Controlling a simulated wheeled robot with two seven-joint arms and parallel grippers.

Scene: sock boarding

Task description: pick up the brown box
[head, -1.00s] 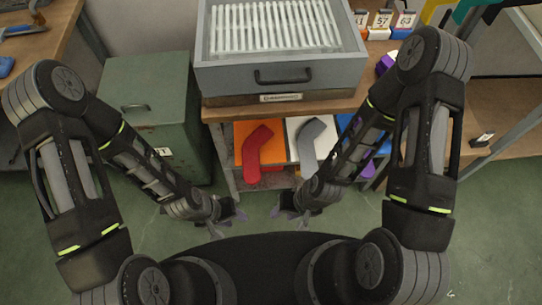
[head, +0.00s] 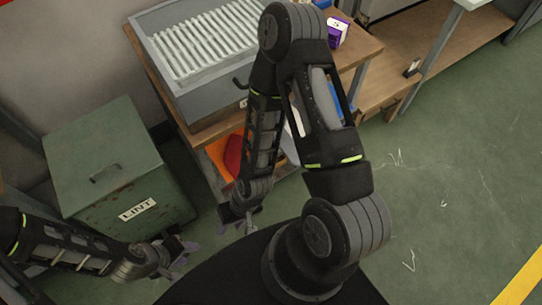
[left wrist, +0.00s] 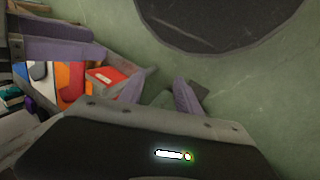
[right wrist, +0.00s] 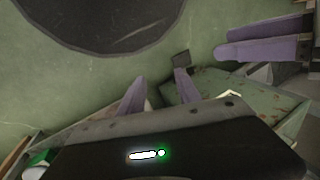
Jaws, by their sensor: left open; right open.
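I cannot make out a brown box for certain in any view. A small brown shape (head: 389,109) shows under the edge of the wooden shelf at the right in the head view, too small to tell what it is. My left gripper (head: 180,254) is at the lower left in the head view, open and empty; its fingers also show in the left wrist view (left wrist: 157,92). My right gripper (head: 238,222) is right of it, in front of the bench, open and empty; its fingers show in the right wrist view (right wrist: 159,90).
A green lint bin (head: 118,165) stands at the left. A wooden bench (head: 358,50) carries a grey tray of white rods (head: 165,85) and a purple box (head: 338,33). An orange panel (head: 222,152) shows below. The floor at right (head: 450,180) is clear.

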